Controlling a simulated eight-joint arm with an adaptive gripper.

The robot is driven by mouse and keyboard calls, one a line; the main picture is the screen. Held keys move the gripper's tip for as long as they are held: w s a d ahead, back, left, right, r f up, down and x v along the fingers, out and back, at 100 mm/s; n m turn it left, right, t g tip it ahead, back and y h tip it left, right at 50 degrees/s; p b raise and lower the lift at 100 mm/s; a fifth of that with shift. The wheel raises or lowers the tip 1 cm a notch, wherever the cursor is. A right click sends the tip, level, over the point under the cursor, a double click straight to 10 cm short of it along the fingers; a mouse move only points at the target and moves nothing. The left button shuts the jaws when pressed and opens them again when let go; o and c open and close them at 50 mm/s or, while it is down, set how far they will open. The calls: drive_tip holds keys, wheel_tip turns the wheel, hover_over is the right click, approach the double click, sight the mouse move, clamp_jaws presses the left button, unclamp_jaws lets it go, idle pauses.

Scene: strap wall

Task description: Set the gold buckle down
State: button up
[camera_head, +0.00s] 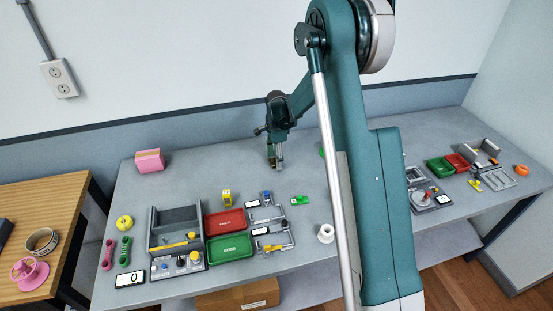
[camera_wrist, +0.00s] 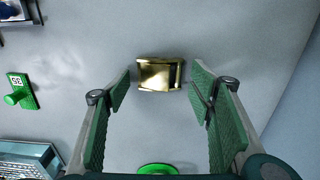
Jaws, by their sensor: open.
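The gold buckle (camera_wrist: 159,74), a shiny rectangular piece with a dark slot at its right, appears to lie flat on the grey tabletop in the wrist view. My gripper (camera_wrist: 162,84) is open, with one green-padded finger on each side of the buckle. Gaps show between the buckle and both fingers, so nothing is held. In the head view my gripper (camera_head: 277,165) points down over the back middle of the table. The buckle is too small to make out clearly there.
A green labelled piece (camera_wrist: 20,90) lies left of the gripper, and a round green thing (camera_wrist: 157,169) shows at the lower edge. A red tray (camera_head: 225,222) and a green tray (camera_head: 229,248) stand nearer the front. Bare tabletop surrounds the buckle.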

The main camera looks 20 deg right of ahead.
drive_tip(key=shift+r, duration=0.15)
wheel_tip(320, 180, up, 12)
drive_tip(key=shift+p, duration=0.4)
idle(0.3)
drive_tip(key=shift+r, duration=0.1)
idle(0.5)
drive_tip(key=s+a+r+n+t, duration=0.25)
drive_tip(key=s+r+n, duration=0.65)
drive_tip(key=s+r, duration=1.2)
drive_tip(key=s+f+n+t, duration=0.1)
drive_tip(key=s+n, duration=0.3)
drive_tip(key=s, duration=0.9)
drive_tip(key=s+f+n+t, duration=0.1)
drive_tip(key=s+n+t, duration=0.2)
drive_tip(key=s, duration=1)
drive_tip(key=shift+a+f+n+t, duration=0.25)
drive_tip(key=shift+a+n+t, duration=0.15)
drive_tip(key=shift+n, duration=0.6)
